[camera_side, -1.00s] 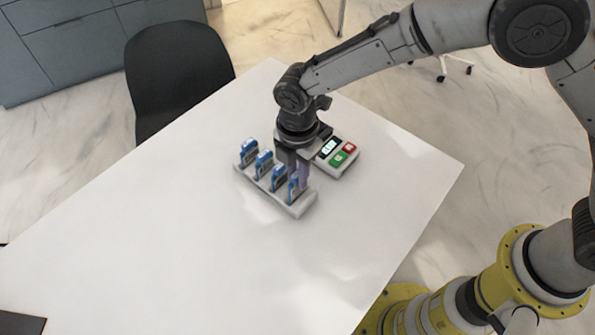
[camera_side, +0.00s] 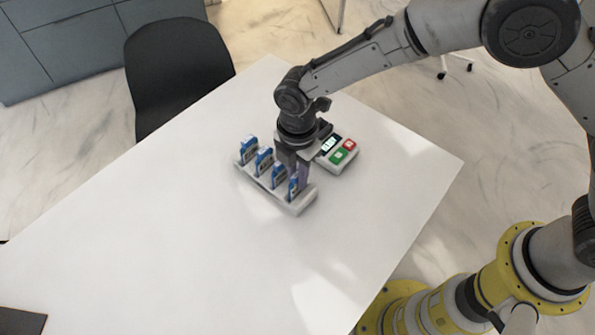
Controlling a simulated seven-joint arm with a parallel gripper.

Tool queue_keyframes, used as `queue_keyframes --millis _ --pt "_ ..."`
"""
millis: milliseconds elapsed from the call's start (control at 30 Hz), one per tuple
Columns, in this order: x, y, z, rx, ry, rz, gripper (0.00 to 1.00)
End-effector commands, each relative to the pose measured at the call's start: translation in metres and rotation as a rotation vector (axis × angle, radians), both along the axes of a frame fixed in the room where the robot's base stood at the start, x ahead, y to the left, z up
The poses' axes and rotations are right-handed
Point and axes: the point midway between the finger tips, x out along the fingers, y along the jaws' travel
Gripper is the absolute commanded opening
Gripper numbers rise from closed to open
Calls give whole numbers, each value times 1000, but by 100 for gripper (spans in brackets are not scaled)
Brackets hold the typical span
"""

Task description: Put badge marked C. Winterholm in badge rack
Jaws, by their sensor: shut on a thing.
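The badge rack (camera_side: 299,207) is a long pale tray on the white table, running from upper left to lower right. Several blue badges stand in it: one at the far left end (camera_side: 249,150), others along its middle (camera_side: 264,161) and (camera_side: 279,176), and one near the right end (camera_side: 293,187). My gripper (camera_side: 293,170) points down over the right part of the rack. It is shut, its fingers close against the badges at that end. A purple piece shows at its right finger. Which badge it grips and the names on the badges are too small to read.
A small device (camera_side: 337,152) with a display, a red button and green buttons sits just right of the rack. A black chair (camera_side: 178,75) stands at the table's far left edge. The front and left of the table (camera_side: 150,245) are clear.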

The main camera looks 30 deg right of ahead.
Motion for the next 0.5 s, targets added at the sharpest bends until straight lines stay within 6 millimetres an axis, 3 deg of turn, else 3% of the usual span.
queue_keyframes --millis 100,133,300,500 --pt "0 0 0 0 0 0 0" --pt "0 0 0 0 0 0 25" --pt "0 0 0 0 0 0 55" --pt "0 0 0 0 0 0 55"
